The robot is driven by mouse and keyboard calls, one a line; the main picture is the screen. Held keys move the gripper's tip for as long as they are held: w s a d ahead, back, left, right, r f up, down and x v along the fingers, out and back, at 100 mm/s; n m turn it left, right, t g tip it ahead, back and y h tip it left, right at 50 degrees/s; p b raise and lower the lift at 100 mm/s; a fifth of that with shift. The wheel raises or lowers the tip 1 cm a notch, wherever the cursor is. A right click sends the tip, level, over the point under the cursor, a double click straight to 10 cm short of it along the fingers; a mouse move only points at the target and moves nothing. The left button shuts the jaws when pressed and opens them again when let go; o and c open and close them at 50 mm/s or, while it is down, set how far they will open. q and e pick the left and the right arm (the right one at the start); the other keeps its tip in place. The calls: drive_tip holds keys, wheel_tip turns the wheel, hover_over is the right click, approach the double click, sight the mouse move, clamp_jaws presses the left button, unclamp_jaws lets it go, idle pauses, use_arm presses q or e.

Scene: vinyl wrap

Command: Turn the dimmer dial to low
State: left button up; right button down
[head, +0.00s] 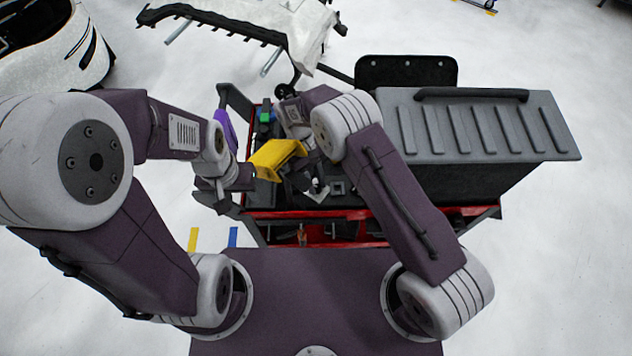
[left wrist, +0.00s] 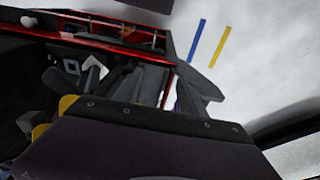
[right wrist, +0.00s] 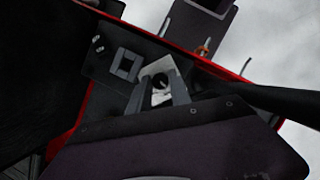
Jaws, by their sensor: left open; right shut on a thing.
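The dimmer dial (right wrist: 161,83) is a dark round knob on a light plate, seen in the right wrist view between my fingertips. In the head view the plate (head: 318,195) lies on the black cart top, and the knob is largely hidden by my gripper. My right gripper (right wrist: 163,92) is shut on the dial from above; its tips also show in the head view (head: 317,184). I cannot read which setting the dial points to. My left gripper (head: 224,186) is open and empty at the cart's left edge; its spread fingers show in the left wrist view (left wrist: 172,88).
The red cart (head: 472,212) holds a grey ribbed case (head: 480,125) on the right. A yellow object (head: 277,158) stands between my arms, near a green item (head: 264,116) and a purple one (head: 226,130). A white car panel (head: 300,30) lies beyond. Floor left of the cart is mostly clear.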

drive_tip(key=c, duration=1.2)
unclamp_jaws()
